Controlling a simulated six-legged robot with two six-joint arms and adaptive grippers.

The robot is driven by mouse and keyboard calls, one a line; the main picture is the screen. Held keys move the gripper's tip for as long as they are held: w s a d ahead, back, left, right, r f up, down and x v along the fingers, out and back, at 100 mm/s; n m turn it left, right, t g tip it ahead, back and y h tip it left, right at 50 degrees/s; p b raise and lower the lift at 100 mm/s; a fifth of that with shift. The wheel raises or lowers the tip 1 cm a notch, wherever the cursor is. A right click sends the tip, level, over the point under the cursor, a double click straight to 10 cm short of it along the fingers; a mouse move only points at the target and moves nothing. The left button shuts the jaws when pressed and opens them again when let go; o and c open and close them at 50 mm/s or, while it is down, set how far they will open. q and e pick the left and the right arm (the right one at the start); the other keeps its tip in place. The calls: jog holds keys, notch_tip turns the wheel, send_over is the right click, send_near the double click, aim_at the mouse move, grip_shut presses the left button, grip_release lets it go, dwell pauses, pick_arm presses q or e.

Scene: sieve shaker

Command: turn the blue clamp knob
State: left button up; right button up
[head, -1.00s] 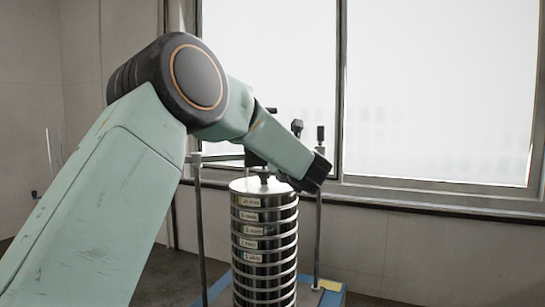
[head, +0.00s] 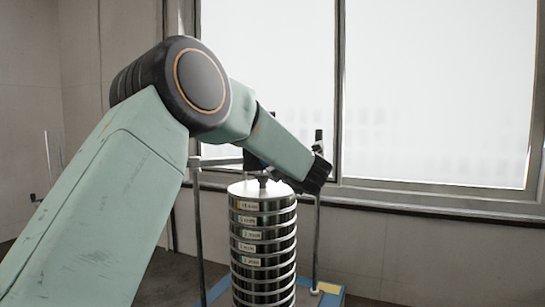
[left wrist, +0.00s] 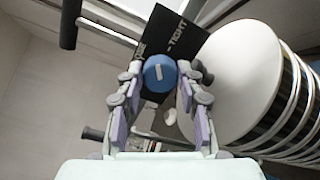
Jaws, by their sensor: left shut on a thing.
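The blue clamp knob (left wrist: 160,73), round with a pale bar mark on its face, is in the upper middle of the left wrist view. My left gripper (left wrist: 161,80) is shut on it, one finger on each side. Behind the knob is a black plate (left wrist: 178,45) with white lettering; "TIGHT" is readable, and another word is partly covered. In the head view my left arm hides the gripper and I cannot make out the knob clearly. My right gripper is in neither view.
A stack of metal sieves (head: 264,235) with small labels stands under my left wrist; its pale round top (left wrist: 240,80) fills the right of the wrist view. Upright rods (head: 318,235) flank it on a blue-edged base (head: 333,298). A window is behind.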

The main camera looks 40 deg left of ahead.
pick_arm(q)
jog(key=m+p, duration=0.3)
jog(key=m, duration=0.2)
jog(key=shift+a+m+g, duration=0.1)
jog(key=shift+m+g, duration=0.2)
jog(key=shift+m, duration=0.1)
jog(key=shift+m+p, duration=0.4)
jog(key=shift+m, duration=0.1)
jog(key=shift+r, duration=0.15)
jog(key=o, duration=1.2)
jog(key=shift+s+a+f, duration=0.1)
jog(key=shift+a+f, duration=0.1)
jog(key=shift+a, duration=0.25)
jog(key=shift+d, duration=0.75)
jog(key=shift+s+v, duration=0.15)
jog(key=shift+v, duration=2.55)
jog(key=shift+s+v, duration=0.15)
jog(key=shift+v, duration=2.5)
